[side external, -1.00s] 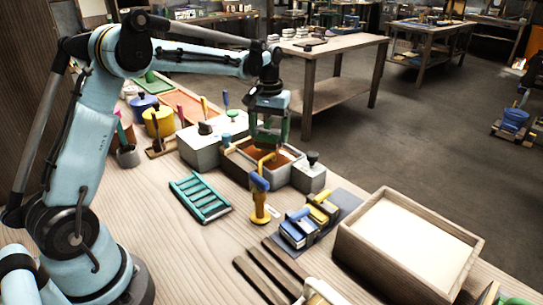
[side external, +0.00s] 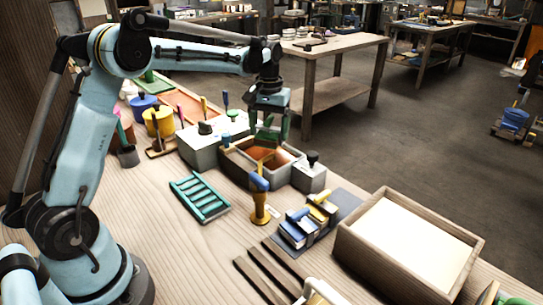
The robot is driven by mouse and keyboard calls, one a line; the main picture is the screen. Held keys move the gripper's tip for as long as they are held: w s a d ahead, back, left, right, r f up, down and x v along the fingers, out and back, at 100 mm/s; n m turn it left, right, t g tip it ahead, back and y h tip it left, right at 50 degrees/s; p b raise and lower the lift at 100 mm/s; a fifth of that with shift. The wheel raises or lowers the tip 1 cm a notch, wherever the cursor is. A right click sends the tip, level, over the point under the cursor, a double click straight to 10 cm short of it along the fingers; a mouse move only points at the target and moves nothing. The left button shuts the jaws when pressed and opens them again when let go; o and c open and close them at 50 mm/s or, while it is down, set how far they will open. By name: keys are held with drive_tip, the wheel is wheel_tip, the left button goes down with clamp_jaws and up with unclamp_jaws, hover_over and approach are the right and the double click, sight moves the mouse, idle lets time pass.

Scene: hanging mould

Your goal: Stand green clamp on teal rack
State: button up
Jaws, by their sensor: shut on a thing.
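The teal rack (side external: 200,197) lies flat on the wooden bench, left of the middle, like a short ladder with slats; it looks empty. My gripper (side external: 269,134) points down over the grey bin, to the right of and behind the rack. It is shut on the green clamp (side external: 268,137), which shows small and dark between the fingers. The clamp's outline is partly hidden by the fingers, and I cannot tell its exact tilt.
The grey bin (side external: 236,164) holds brown-orange material. A yellow stand with a blue top (side external: 260,205) is between rack and blue-yellow blocks (side external: 305,228). A wooden box (side external: 349,246) stands at right.

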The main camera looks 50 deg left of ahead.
sight(269, 118)
wheel_tip(269, 118, up, 9)
drive_tip(key=s+d+n, duration=0.2)
drive_tip(key=s+d, duration=0.3)
drive_tip(key=s, duration=0.6)
drive_tip(key=s+d+n, duration=0.1)
drive_tip(key=s+d, duration=0.3)
drive_tip(key=s, duration=0.7)
drive_tip(key=a+f, duration=0.5)
drive_tip(key=f, duration=0.1)
drive_tip(key=a+f, duration=0.5)
drive_tip(key=a, duration=0.1)
drive_tip(key=shift+w+a+f, duration=0.2)
drive_tip(key=shift+a+f, duration=0.1)
drive_tip(key=shift+f, duration=2.05)
drive_tip(key=shift+f, duration=0.2)
